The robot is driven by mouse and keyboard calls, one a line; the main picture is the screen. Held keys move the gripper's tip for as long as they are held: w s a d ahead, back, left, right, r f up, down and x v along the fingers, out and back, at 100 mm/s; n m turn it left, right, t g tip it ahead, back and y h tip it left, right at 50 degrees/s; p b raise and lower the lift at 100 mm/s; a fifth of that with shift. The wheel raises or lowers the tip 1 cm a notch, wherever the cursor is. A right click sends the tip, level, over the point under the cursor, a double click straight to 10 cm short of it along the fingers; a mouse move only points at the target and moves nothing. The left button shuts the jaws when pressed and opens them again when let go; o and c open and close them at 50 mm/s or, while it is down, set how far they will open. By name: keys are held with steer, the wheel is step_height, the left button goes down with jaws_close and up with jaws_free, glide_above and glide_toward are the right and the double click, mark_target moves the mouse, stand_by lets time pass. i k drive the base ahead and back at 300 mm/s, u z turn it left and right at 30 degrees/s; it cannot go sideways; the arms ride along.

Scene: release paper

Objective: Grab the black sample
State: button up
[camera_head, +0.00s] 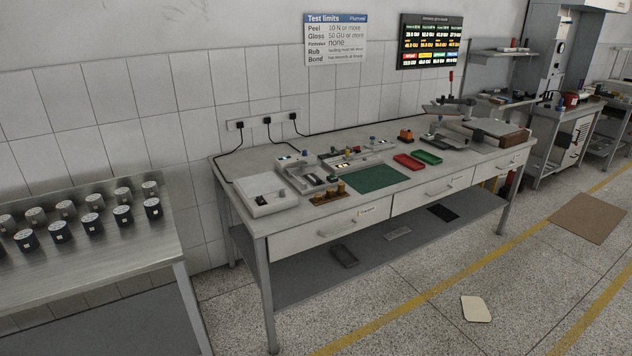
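No item in the head view is clearly marked as the black sample. A flat black sheet (443,212) lies on the lower shelf of the long bench, toward its right. A dark tray-like item (344,256) lies on the same shelf farther left. Several small black cylinders with light tops and small labels, one of them at the front right (153,208), stand in rows on the steel table at the left. My gripper is not in view.
The long bench (232,178) holds instruments, a green mat (377,178), a red tray (409,161) and a green tray (428,157). A pale sheet (476,309) and a brown mat (588,218) lie on the floor. Floor in front of the bench is mostly clear.

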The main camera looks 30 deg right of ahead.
mark_target(311, 178)
steer(key=i, duration=0.95)
steer(key=u, duration=0.05)
